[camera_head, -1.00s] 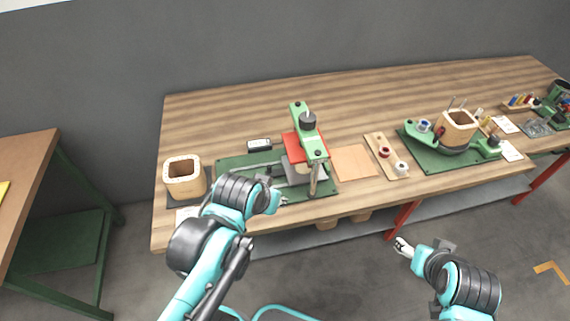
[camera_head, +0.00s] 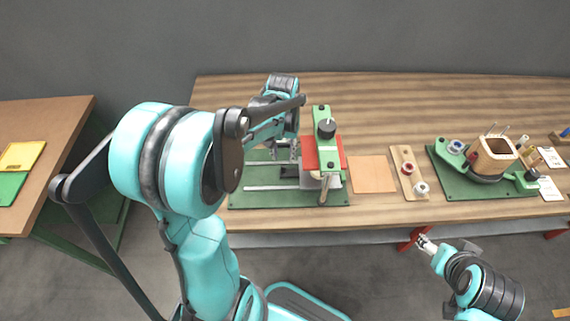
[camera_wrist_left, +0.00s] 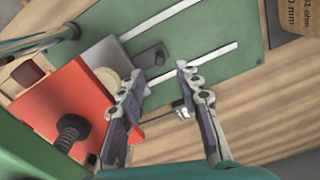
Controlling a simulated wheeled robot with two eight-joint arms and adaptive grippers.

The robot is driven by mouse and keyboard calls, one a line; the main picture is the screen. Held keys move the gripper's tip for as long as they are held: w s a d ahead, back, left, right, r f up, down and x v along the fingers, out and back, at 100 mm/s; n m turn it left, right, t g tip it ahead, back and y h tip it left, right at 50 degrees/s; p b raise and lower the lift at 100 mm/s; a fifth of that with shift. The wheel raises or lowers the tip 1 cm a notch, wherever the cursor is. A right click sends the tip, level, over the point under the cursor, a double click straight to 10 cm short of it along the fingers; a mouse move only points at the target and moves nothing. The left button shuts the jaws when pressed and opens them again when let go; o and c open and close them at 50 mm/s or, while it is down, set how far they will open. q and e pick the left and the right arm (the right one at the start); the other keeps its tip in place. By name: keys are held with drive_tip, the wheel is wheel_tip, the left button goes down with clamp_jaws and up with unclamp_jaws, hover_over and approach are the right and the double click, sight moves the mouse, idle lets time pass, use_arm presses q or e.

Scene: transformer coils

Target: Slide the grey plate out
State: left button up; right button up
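The grey plate (camera_head: 309,181) lies low in the green press fixture, under a red block (camera_head: 330,152). In the left wrist view the grey plate (camera_wrist_left: 108,57) shows beside the red block (camera_wrist_left: 68,110), with a dark knob (camera_wrist_left: 150,57) at its edge. My left gripper (camera_head: 286,152) is over the fixture's green base, just left of the press. In the left wrist view its fingers (camera_wrist_left: 162,75) are spread, with nothing between them, close to the knob but apart from it. My right gripper (camera_head: 427,243) hangs in front of the table; its fingers are too small to read.
The green base (camera_head: 270,201) carries pale rails left of the press. A green arm (camera_head: 322,117) with a black knob spans above the red block. A tan pad (camera_head: 372,175) and a spool board (camera_head: 409,173) lie to the right.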

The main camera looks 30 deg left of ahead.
sight(283, 165)
use_arm(q)
wheel_tip(283, 165, down, 7)
drive_tip(key=b, duration=0.2)
drive_tip(key=shift+f+b, duration=0.1)
drive_tip(key=shift+b, duration=0.2)
clamp_jaws()
